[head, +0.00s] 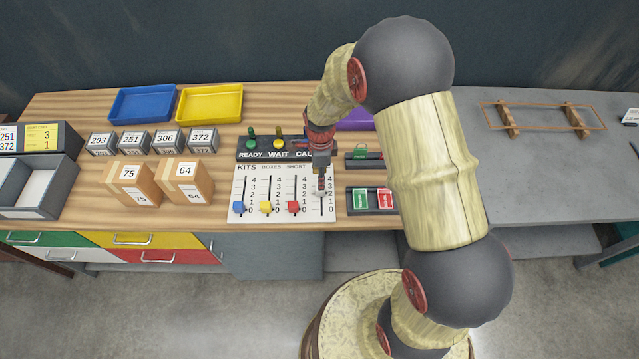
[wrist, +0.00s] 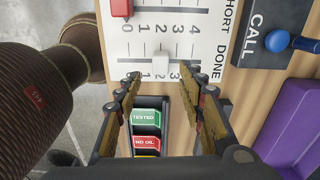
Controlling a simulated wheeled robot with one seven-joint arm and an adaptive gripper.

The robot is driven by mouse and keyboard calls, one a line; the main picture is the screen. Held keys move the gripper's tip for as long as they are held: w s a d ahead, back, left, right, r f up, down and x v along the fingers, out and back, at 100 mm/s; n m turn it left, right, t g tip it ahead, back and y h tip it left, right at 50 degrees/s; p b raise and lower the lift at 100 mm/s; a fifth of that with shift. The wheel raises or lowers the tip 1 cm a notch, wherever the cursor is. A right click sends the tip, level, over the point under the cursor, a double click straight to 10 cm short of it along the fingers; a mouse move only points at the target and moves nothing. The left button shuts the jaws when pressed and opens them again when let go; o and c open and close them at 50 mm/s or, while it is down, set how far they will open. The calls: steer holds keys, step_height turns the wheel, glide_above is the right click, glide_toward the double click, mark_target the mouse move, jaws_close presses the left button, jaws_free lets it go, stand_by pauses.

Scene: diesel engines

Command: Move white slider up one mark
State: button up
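The white slider (wrist: 160,65) sits in the DONE slot of the white panel (wrist: 118,52), about level with mark 2 in the wrist view. In that view my gripper (wrist: 162,82) is open, its two fingers apart on either side of the slider's line, with the slider showing just past the tips. I cannot tell whether either finger touches it. In the head view my gripper (head: 321,190) is over the rightmost slot and mostly hides the white slider.
The blue (head: 239,207), yellow (head: 266,207) and red (head: 293,207) sliders stand low in the slots to the left. The READY, WAIT, CALL strip (head: 268,155) lies behind. A rack with green and red cards (head: 360,199) lies to the right.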

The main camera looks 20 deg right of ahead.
steer(key=shift+w+f+m, duration=0.1)
steer(key=shift+f+m, duration=0.2)
steer(key=shift+m, duration=0.1)
step_height(320, 180, down, 7)
steer(key=shift+f, duration=0.15)
steer(key=shift+c, duration=0.6)
jaws_close()
stand_by(0.4)
